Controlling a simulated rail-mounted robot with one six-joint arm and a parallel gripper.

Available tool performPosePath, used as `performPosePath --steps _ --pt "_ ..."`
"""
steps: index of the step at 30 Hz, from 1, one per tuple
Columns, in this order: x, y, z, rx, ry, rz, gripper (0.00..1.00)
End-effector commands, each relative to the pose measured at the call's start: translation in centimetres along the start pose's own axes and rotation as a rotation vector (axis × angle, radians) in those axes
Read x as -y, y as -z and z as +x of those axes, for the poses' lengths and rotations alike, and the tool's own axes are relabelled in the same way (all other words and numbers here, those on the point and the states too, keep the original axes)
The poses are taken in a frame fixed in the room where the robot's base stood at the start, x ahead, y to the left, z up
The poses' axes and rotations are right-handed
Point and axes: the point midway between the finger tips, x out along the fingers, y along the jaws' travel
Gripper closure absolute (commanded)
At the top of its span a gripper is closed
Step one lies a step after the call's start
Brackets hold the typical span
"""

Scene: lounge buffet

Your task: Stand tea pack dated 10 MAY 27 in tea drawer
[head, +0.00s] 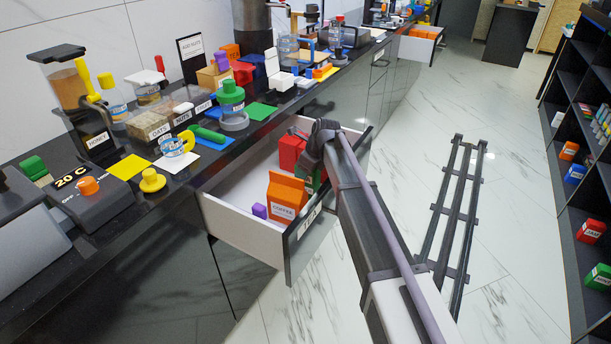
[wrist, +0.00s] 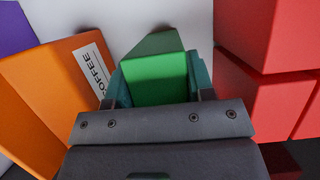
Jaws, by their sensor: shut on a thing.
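My gripper (wrist: 156,88) is shut on a green pack (wrist: 153,72), with one jaw on each side of it. In the head view a sliver of the green pack (head: 314,183) shows beneath my arm, inside or just above the open white drawer (head: 240,218). The label on the drawer front (head: 308,222) is partly hidden by my arm. No date is readable on the green pack. I cannot tell whether its base touches the drawer floor.
An orange COFFEE pack (head: 286,197) stands left of the green pack, with a small purple block (head: 260,210) beside it. Red packs (wrist: 265,45) stand close on the right. White drawer floor shows at the left. The counter above holds jars, cups and boxes.

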Motion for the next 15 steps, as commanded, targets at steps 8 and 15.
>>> performPosePath --steps 8,15 --pt "0.0 0.09 0.22 0.0 0.0 0.0 0.45" --pt "0.0 0.08 0.22 0.0 0.0 0.0 0.26"
